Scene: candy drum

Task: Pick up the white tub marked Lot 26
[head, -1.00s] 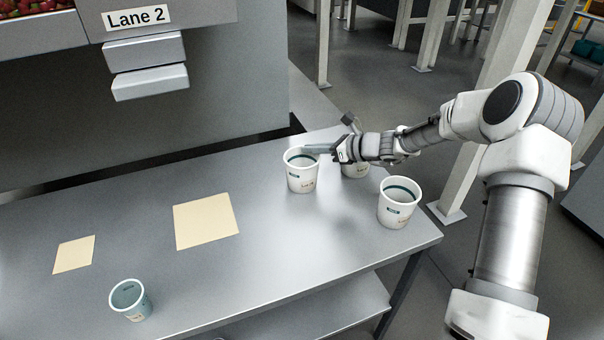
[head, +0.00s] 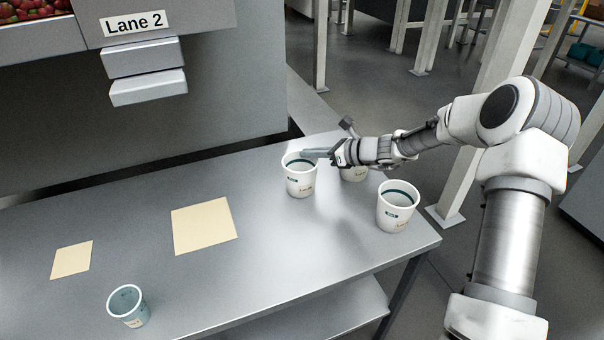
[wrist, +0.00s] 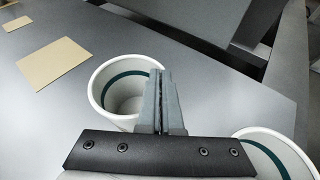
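A white tub (head: 300,183) with a dark band inside its rim stands upright on the metal table. Its label is too small to read surely. My gripper (head: 307,153) is at this tub's back rim, fingers pointing left. In the wrist view, the fingers (wrist: 161,76) are close together with a narrow gap, at the right rim of the tub (wrist: 112,112); they appear closed on its wall. A second white tub (head: 354,174) is partly hidden behind my gripper. A third white tub (head: 395,212) stands near the table's right end.
A pale blue cup (head: 128,307) stands at the front left of the table (head: 280,270). A large cream square (head: 204,226) and a smaller one (head: 72,260) lie flat left of the tubs. The Lane 2 machine (head: 200,80) rises behind.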

